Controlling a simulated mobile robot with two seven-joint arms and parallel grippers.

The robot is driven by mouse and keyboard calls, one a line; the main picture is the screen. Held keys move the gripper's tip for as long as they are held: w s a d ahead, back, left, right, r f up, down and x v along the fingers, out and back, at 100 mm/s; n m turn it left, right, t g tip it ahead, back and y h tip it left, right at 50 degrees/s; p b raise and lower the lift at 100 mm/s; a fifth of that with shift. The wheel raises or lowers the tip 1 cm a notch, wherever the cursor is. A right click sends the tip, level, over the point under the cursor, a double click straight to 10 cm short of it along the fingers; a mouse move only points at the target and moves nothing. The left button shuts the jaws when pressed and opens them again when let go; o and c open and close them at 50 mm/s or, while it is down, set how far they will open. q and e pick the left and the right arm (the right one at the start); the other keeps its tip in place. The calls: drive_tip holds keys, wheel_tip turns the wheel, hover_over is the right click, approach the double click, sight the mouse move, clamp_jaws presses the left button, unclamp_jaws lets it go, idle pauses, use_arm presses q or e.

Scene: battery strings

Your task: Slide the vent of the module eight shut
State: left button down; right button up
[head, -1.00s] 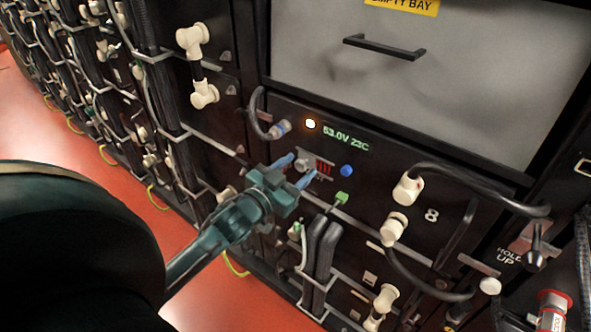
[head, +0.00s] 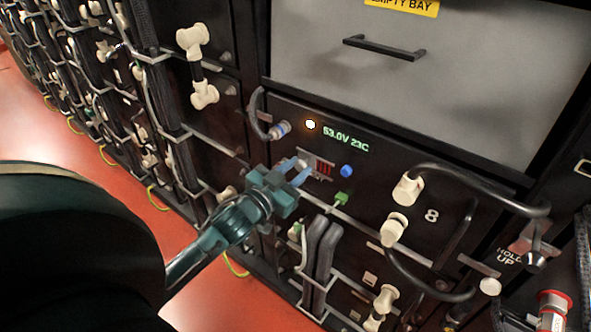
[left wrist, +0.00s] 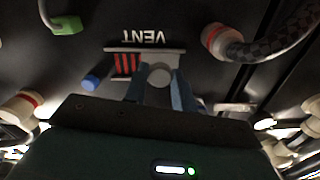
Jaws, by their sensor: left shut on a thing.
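Module eight is the black panel (head: 395,172) with a white 8 and a green readout of 53.0V 23C. Its vent (head: 322,170) is a small grey plate with red slots showing on the right part. In the left wrist view the vent (left wrist: 126,64) appears upside down under the VENT label, with the red slots on the left. My left gripper (head: 299,169) is at the vent's left end. Its blue fingers are shut on the round grey vent knob (left wrist: 159,75), one finger on each side. My right gripper is not in view.
A blue button (head: 347,171) and a green plug (head: 341,198) sit close to the vent. A cable with a blue-banded connector (head: 280,128) is just above left. Cream connectors (head: 408,188) with a thick black cable stand out at the right.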

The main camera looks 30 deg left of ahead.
sight(324, 168)
use_arm(q)
drive_tip(key=d+p, duration=0.1)
drive_tip(key=d, duration=0.3)
drive_tip(key=shift+s, duration=0.15)
drive_tip(key=shift+d+f, duration=0.1)
drive_tip(key=shift+d, duration=0.15)
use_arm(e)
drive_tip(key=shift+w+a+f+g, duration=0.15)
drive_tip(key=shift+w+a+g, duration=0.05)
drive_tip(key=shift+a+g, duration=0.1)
use_arm(q)
drive_tip(key=c, duration=1.2)
unclamp_jaws()
drive_tip(key=shift+o, duration=0.4)
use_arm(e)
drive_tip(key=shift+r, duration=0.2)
use_arm(q)
drive_tip(key=shift+s+a, duration=0.1)
drive_tip(key=shift+s, duration=0.45)
drive_tip(key=s, duration=1.2)
drive_tip(key=shift+a+p, duration=0.3)
drive_tip(key=shift+a, duration=0.15)
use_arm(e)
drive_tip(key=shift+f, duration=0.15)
